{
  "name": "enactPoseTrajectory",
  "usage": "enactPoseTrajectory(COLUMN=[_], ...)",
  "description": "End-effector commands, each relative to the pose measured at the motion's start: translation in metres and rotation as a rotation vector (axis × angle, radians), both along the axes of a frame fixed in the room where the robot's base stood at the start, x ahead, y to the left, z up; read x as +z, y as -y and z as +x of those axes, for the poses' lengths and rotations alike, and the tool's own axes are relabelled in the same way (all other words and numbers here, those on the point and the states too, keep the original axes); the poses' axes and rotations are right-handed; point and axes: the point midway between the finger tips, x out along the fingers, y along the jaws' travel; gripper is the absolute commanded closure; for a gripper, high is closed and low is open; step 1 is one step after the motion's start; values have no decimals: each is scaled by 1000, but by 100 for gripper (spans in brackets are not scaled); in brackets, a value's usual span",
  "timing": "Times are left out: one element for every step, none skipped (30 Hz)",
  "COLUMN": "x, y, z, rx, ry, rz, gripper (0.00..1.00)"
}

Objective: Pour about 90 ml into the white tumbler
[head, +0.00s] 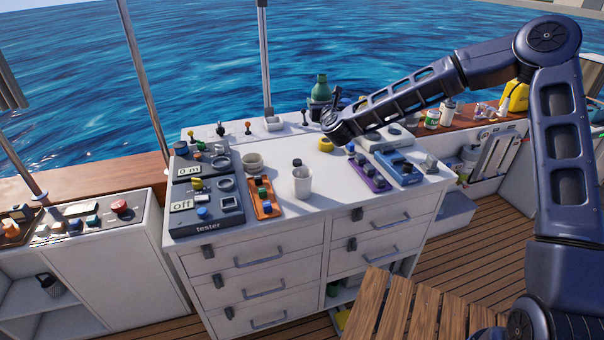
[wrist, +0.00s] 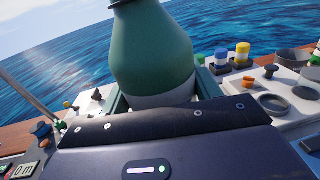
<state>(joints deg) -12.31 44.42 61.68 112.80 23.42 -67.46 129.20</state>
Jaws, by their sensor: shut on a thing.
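The white tumbler (head: 302,184) stands upright near the front middle of the white cabinet top. Its inside and any liquid level cannot be made out. A green bottle (head: 320,87) is near the back edge of the top, about upright. The bottle (wrist: 152,45) fills the middle of the wrist view, its top cut off. My gripper (head: 319,110) is shut on the bottle's lower part, behind and right of the tumbler and well apart from it. In the wrist view, the gripper's fingers (wrist: 165,92) lie on both sides of the bottle, and its base is hidden.
A grey tester (head: 207,195) and an orange switch box (head: 264,198) lie left of the tumbler. A small bowl (head: 253,162) stands behind. A purple switch box (head: 369,174) and a blue device (head: 399,167) lie right. A dark-capped item (head: 297,163) is close behind the tumbler.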

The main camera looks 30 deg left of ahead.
Motion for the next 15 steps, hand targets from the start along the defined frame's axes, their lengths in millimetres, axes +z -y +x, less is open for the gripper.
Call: enactPoseTrajectory(x=[-8, -11, -16, -19, -22, -26, -28, -30, -33, -35, -37, -39, -40, -42, -44], y=[-3, -5, -8, -10, -11, -14, -15, -16, -17, -18, -19, -20, -21, -22, -23], z=[-1, -2, -4, -6, -7, -10, -11, -13, -15, -17, -19, -20, -21, -23, -25], rx=[33, 58, 90, 113, 134, 163, 183, 200, 225, 241, 258, 278, 292, 307, 325], ry=[-4, -4, -5, -5, -4, -5, -4, -4, -4, -4, -4, -4, -4, -5, -4], rz=[0, 1, 1, 1, 2, 2, 3, 3, 2, 2, 2, 2, 3, 4, 3], gripper=[70, 70, 70, 70, 70, 70, 70, 70, 70, 70, 70, 70, 70, 70, 70])
